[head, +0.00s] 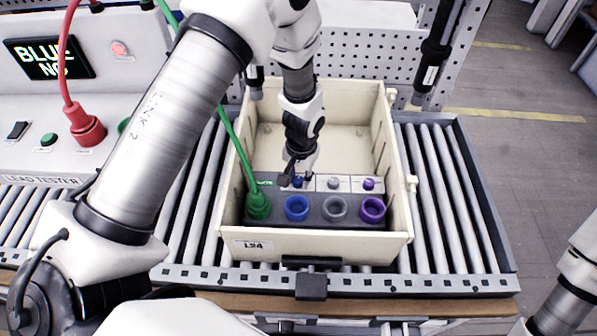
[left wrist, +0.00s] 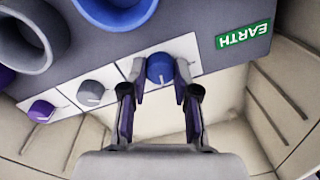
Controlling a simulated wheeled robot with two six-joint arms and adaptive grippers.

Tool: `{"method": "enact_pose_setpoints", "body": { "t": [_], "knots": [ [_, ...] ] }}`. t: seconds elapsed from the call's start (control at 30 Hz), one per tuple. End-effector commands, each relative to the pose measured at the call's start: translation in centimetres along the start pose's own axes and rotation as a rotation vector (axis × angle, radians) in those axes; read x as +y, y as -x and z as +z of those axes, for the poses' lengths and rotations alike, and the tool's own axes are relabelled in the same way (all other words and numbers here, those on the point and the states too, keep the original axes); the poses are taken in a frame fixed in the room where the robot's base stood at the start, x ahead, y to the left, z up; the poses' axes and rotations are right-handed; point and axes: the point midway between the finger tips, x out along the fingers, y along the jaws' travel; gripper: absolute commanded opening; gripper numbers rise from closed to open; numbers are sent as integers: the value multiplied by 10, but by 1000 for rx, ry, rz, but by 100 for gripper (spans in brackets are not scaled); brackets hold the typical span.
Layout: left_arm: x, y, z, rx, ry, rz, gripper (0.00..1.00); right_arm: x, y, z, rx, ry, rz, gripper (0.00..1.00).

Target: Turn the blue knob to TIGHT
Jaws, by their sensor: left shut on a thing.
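The blue knob (left wrist: 160,69) is a small round knob on a white strip of the grey panel (left wrist: 215,14). In the head view the blue knob (head: 298,182) sits behind the blue socket (head: 297,208), partly hidden by my gripper. My left gripper (left wrist: 160,78) has one finger on each side of the knob and is shut on it. In the head view my left gripper (head: 297,172) reaches down into the cream crate (head: 340,245). A small pale pointer mark shows on the knob, but no TIGHT label can be read. My right gripper is out of the picture.
Grey (head: 334,183) and purple (head: 369,184) knobs stand in the same row. A green plug (head: 259,203) with its cable is in the left socket. The lead tester (head: 48,120) with a red plug (head: 86,128) is at left. A hanging tool (head: 432,62) is at the upper right.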

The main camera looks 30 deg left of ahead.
Motion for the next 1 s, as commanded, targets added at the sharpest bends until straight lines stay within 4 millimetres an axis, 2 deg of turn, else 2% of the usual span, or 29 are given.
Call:
{"method": "enact_pose_setpoints", "body": {
  "t": [0.6,1.0],
  "knots": [
    [1,2,3,25,-573,1,0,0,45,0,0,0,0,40],
    [1,0,3,38,-813,1,0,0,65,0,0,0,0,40]
  ]
}}
